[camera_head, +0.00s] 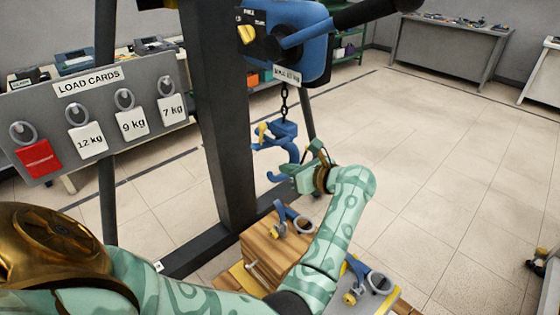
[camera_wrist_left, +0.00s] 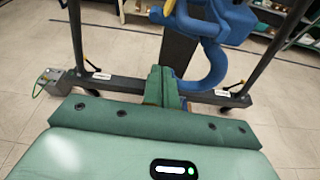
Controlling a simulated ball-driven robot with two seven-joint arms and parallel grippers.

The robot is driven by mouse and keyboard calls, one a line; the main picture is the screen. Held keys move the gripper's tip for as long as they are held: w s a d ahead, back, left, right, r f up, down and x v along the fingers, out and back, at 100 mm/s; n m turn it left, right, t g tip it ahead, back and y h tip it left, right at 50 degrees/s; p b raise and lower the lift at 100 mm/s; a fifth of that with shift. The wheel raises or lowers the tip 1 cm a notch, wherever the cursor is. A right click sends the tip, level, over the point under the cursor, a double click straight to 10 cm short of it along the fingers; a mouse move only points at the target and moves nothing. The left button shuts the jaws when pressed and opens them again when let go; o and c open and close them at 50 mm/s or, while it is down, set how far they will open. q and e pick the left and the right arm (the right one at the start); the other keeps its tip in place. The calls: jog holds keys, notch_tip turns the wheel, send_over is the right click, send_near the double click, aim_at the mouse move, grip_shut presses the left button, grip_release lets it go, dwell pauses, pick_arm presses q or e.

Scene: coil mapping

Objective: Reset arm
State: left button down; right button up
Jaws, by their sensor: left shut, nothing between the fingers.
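My left arm reaches from the bottom left to the middle of the head view. My left gripper (camera_head: 298,172) is beside the blue hook (camera_head: 286,152), which hangs on a chain under the blue hoist (camera_head: 290,42). In the left wrist view, the left gripper's two green fingers (camera_wrist_left: 161,86) are together with nothing between them. The hook's curve (camera_wrist_left: 207,75) shows just to their right; I cannot tell whether they touch it. My right gripper is not in view.
A grey load cards board (camera_head: 95,112) with cards on rings stands at the left. A dark post (camera_head: 222,120) rises behind the arm. A wooden block (camera_head: 270,250) with a blue shackle (camera_head: 283,218) sits below; another shackle (camera_head: 372,280) lies right. Open floor lies right.

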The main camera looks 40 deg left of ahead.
pick_arm(q)
jog(key=shift+d, duration=0.35)
